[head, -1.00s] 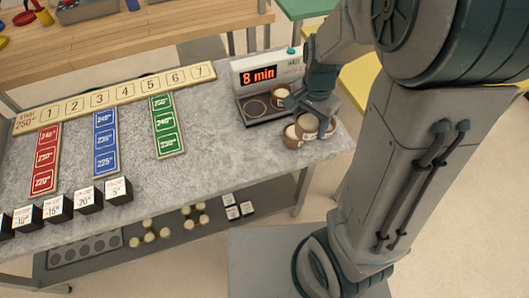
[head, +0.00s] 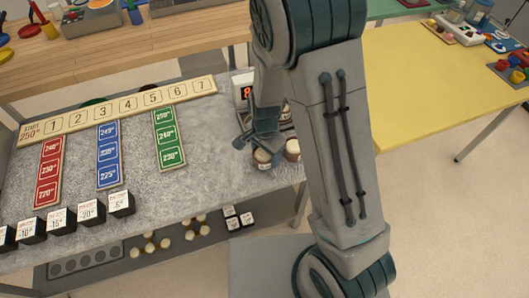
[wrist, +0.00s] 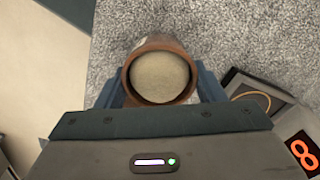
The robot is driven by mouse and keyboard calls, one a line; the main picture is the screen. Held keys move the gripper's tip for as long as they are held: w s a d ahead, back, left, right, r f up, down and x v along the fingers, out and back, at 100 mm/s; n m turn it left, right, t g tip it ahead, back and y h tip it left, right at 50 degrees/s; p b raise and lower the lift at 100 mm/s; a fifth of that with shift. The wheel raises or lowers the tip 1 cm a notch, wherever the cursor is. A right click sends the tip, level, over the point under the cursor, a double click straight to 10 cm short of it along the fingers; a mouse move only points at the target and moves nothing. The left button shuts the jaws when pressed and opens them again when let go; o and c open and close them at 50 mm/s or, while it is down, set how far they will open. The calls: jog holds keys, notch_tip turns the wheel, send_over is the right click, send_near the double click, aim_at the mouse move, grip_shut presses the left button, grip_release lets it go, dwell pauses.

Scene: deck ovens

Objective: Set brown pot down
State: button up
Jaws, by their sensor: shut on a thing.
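A brown pot with a pale cream top (head: 262,158) is between the fingers of my gripper (head: 257,143), at the front part of the grey stone counter (head: 215,172). In the wrist view the pot (wrist: 160,75) is seen from above, upright, with a blue finger on each side. My gripper is shut on it. I cannot tell whether its base touches the counter. Another brown pot with a cream top (head: 292,150) stands just to its right.
The scale with a red display (head: 244,90) is mostly hidden behind my arm; its display shows an 8 in the wrist view (wrist: 304,153). Coloured temperature strips and black-sided cubes (head: 91,212) stand left. The counter between the green strip (head: 168,140) and the pot is clear.

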jog(key=shift+f, duration=0.35)
jog(key=shift+f, duration=0.1)
jog(key=o, duration=1.1)
notch_tip(320, 180, up, 12)
jog(key=s+d+r+n+t, duration=0.3)
jog(key=s+d+r+n, duration=0.6)
jog(key=s+d+r, duration=0.2)
jog(key=shift+s+d+r+n, duration=0.3)
jog(key=shift+s+r, duration=0.5)
jog(key=shift+s, duration=0.3)
